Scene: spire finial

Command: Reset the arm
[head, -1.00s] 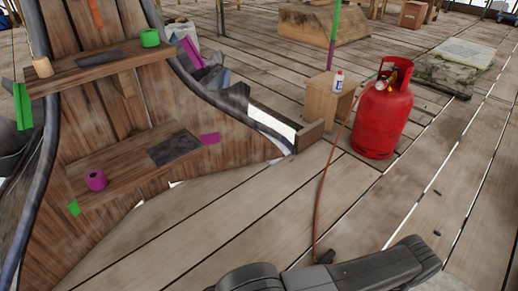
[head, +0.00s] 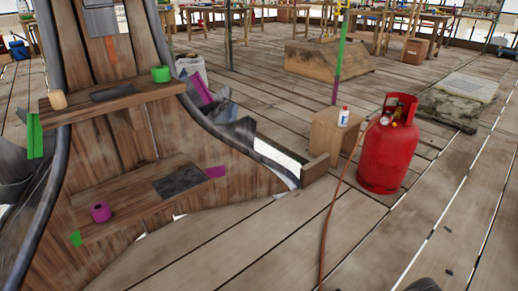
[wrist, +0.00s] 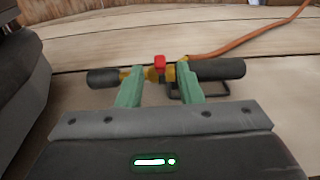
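My gripper (wrist: 160,82) shows in the wrist view, its two green fingers apart with a torch between and across their tips. The torch has a black handle (wrist: 221,69), brass fittings and a red knob (wrist: 160,62). It lies crosswise to the fingers, which appear to clasp its brass middle. A thin black wire bracket hangs under its right part. An orange hose (wrist: 250,37) runs from it to the upper right. In the head view my gripper and the torch are out of frame; only a dark bit of my arm shows at the bottom edge.
A red gas cylinder (head: 387,150) stands at right, with the hose (head: 325,225) running down from it across the plank floor. A wooden box (head: 331,140) holds a white bottle (head: 344,116). A wooden spire structure (head: 130,150) with ledges fills the left.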

